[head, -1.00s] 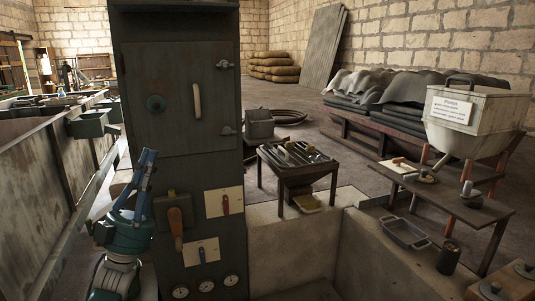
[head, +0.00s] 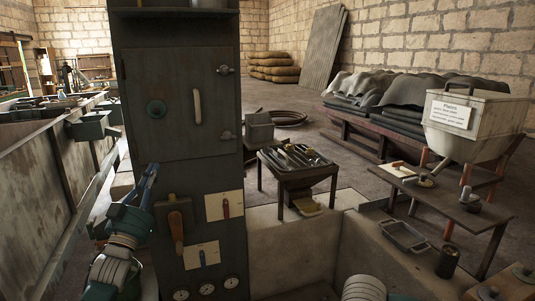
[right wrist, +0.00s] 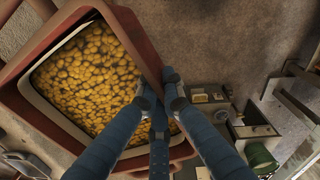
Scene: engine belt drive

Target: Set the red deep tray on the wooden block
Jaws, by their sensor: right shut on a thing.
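The red deep tray (right wrist: 143,38) fills the upper left of the right wrist view. It has a pale inner rim, and many small yellow lumps show inside it. My right gripper (right wrist: 160,82) is shut on the tray's right-hand wall. What lies under the tray is hidden. In the head view only part of my right arm shows at the bottom edge, with no tray. My left gripper (head: 149,180) is beside the dark cabinet at the left; its fingers are seen edge-on, so their opening is unclear. I cannot make out the wooden block in either view.
A tall dark cabinet (head: 180,110) with levers and gauges stands close in front. A low table (head: 290,165) with tools is behind it. At the right are a bench (head: 450,203), a grey pan (head: 404,236) and a labelled hopper (head: 470,125). Open floor lies between.

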